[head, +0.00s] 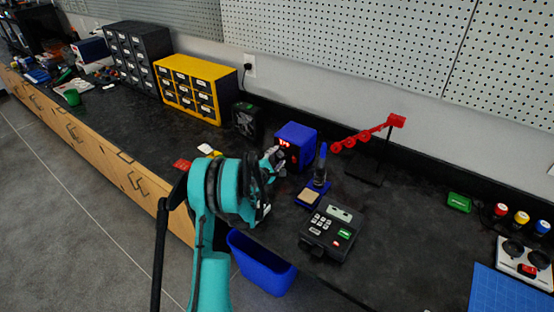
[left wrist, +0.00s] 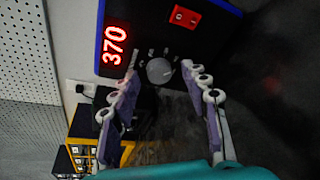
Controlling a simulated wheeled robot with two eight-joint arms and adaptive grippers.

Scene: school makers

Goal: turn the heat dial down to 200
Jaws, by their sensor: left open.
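The blue soldering station (head: 305,137) stands against the back of the bench. Its red display (left wrist: 115,45) reads 370 in the left wrist view, where the picture is turned on its side. The grey heat dial (left wrist: 160,70) is on the dark front panel beside the display; my arm hides it in the head view. My left gripper (head: 275,161) is open at the station's front. In the left wrist view its two fingertips (left wrist: 160,73) are on either side of the dial, with gaps visible; contact cannot be told. My right gripper is not in view.
A soldering iron in its stand (head: 315,188) is right of my gripper. A black keypad device (head: 332,232) lies nearer the front, and a blue bin (head: 262,264) hangs at the edge. A red arm on a stand (head: 370,134) and a small black fan box (head: 246,120) flank the station.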

